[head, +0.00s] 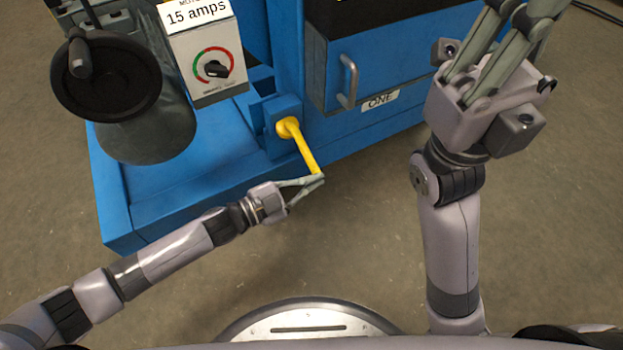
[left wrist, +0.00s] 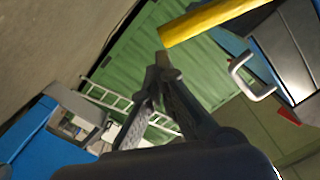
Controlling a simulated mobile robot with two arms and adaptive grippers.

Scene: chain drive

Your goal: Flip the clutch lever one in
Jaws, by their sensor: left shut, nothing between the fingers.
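The yellow clutch lever (head: 303,151) comes out of a blue bracket on the blue machine and slants down to the right. A label "ONE" (head: 380,99) is on the machine to its right. My left gripper (head: 320,178) is shut and empty, with its fingertips at the lever's free end. In the left wrist view the lever (left wrist: 215,22) shows just beyond the fingertips (left wrist: 163,62); I cannot tell whether they touch. My right gripper (head: 515,8) is raised at the upper right, away from the lever, with its fingertips partly cut off by the frame edge.
A grey motor with a black handwheel (head: 107,77) stands left of the lever. A dial box reading "15 amps" (head: 209,60) is beside it. A blue drawer with a metal handle (head: 348,80) is above "ONE". The floor (head: 345,240) before the machine is clear.

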